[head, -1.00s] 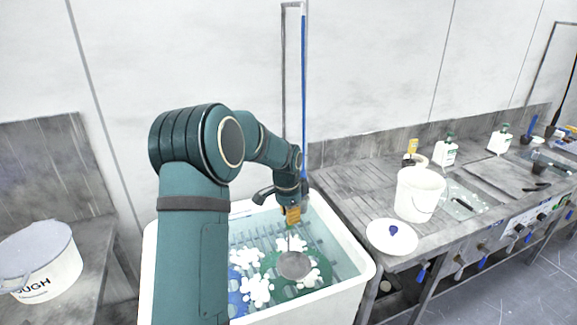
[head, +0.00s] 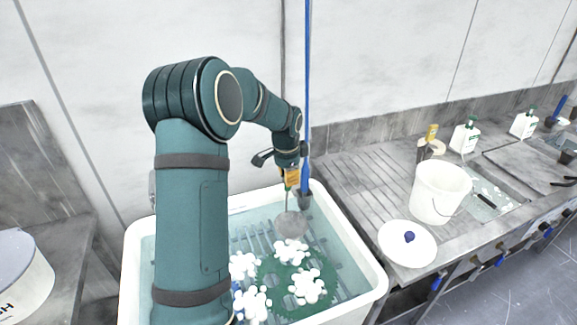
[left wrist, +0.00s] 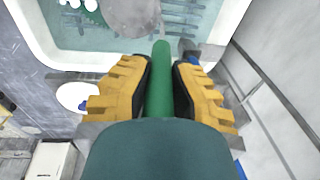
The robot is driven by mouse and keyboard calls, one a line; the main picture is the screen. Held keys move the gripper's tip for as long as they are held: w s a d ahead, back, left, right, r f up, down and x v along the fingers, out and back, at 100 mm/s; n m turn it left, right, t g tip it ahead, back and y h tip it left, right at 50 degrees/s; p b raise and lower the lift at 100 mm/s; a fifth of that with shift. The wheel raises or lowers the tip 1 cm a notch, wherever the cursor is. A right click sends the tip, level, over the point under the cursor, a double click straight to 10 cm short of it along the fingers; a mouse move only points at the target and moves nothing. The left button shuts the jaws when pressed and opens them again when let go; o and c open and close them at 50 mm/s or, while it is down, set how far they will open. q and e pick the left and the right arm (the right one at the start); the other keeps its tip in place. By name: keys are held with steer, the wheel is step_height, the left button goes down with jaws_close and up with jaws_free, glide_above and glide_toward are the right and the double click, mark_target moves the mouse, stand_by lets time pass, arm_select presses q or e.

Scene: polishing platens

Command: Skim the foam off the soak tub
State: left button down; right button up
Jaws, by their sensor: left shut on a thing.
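My left gripper (head: 291,180) is shut on the green handle (left wrist: 160,85) of a skimmer, with its yellow fingers on either side. The skimmer's round grey head (head: 291,223) hangs below the gripper, towards the back of the white soak tub (head: 372,278). It looks bare; I cannot tell whether it touches the water. Several white foam clumps (head: 307,287) lie in front of and left of it, around a green toothed disc (head: 272,272). Part of the foam also shows in the left wrist view (left wrist: 92,5). My arm hides the tub's left part. My right gripper is not in view.
A blue pole (head: 307,90) stands upright close behind the gripper. Another white bucket (head: 22,280) stands at left.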

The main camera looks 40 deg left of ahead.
mark_target(289, 214)
arm_select(q)
steer(key=shift+w, duration=0.15)
steer(key=shift+a+f, duration=0.1)
steer(key=shift+f, duration=0.05)
steer(key=shift+f+b, duration=0.7)
step_height(289, 214, down, 11)
steer(key=b, duration=0.7)
steer(key=shift+r, duration=0.1)
steer(key=shift+f+b, duration=0.9)
steer(key=shift+f, duration=0.35)
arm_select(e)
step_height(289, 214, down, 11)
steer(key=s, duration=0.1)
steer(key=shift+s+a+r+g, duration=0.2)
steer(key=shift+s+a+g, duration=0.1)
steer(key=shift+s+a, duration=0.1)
arm_select(q)
steer(key=s+d+b, duration=0.1)
steer(key=s+d, duration=0.2)
steer(key=d, duration=0.3)
steer(key=s+d, duration=0.3)
steer(key=d, duration=0.3)
steer(key=shift+s+d+b, duration=0.25)
steer(key=shift+d+b, duration=0.1)
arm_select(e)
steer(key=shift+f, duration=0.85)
arm_select(q)
steer(key=shift+a+r, duration=0.1)
